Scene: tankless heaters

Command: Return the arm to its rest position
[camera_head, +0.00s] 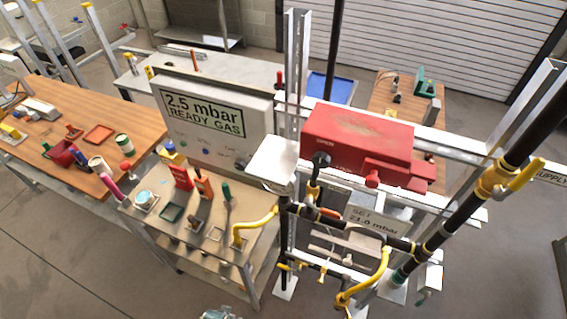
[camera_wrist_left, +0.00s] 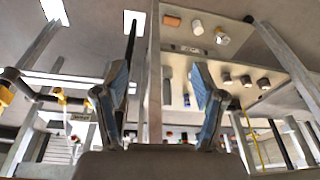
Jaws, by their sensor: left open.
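My left gripper (camera_wrist_left: 160,78) shows in the left wrist view, with its two blue-padded fingers spread wide apart. Nothing is between the fingers, and they touch nothing that I can see. The wrist view looks upward past a grey upright and the underside of a pale panel. In the head view no arm can be clearly made out; only a small grey-teal piece shows at the bottom edge, and I cannot tell what it is. My right gripper is in neither view.
A metal frame carries a red box (camera_head: 357,138), black pipes and yellow valve handles (camera_head: 514,178). A white sign panel (camera_head: 212,120) stands behind a small tool table (camera_head: 190,247). A wooden bench (camera_head: 118,152) is at left. Floor at lower left is clear.

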